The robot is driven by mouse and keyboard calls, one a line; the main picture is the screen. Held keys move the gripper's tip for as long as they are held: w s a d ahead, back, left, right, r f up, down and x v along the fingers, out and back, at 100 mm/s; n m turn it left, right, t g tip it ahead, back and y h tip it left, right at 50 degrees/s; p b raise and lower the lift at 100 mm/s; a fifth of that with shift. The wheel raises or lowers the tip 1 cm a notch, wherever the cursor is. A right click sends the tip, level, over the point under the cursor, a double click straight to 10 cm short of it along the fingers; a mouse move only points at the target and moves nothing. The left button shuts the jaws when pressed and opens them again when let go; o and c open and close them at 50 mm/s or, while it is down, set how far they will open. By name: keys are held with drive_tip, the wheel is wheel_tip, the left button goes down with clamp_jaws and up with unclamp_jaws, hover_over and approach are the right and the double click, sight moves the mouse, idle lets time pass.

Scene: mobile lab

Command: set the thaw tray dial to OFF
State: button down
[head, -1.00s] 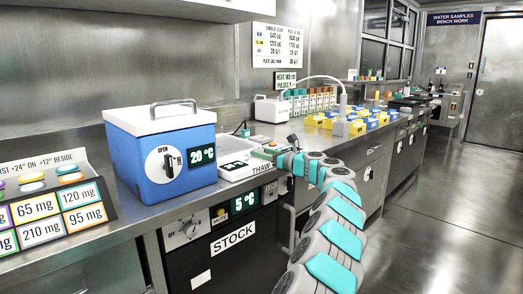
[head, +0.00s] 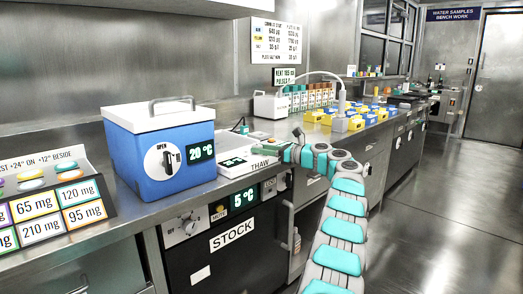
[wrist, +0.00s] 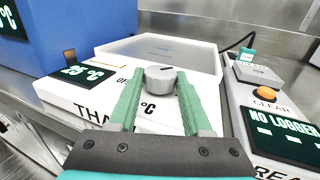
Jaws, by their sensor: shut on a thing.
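The white thaw tray (head: 236,169) sits on the bench right of the blue box, with "THAW" on its front. In the wrist view the tray (wrist: 118,50) shows its shallow basin behind a grey round dial (wrist: 160,73). My gripper (wrist: 159,84) has its two green fingers on either side of the dial, shut on it. An "OF" marking shows left of the dial, partly covered by the left finger; a "°C" shows between the fingers. The dial's pointer setting is unclear. In the head view my gripper (head: 268,145) is over the tray's right end and the dial is hidden.
The blue box (head: 165,170) with its own knob stands close left of the tray. A white device with an orange button (wrist: 264,95) and a "NO LOGGER" screen stands close right. A black STOCK unit (head: 235,257) is below the bench. Floor at right is clear.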

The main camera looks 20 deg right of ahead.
drive_tip(key=shift+f, duration=0.1)
idle(0.6)
drive_tip(key=shift+c, duration=1.7)
unclamp_jaws()
drive_tip(key=v, duration=0.7)
drive_tip(key=shift+s+d, duration=0.2)
drive_tip(key=shift+d, duration=0.15)
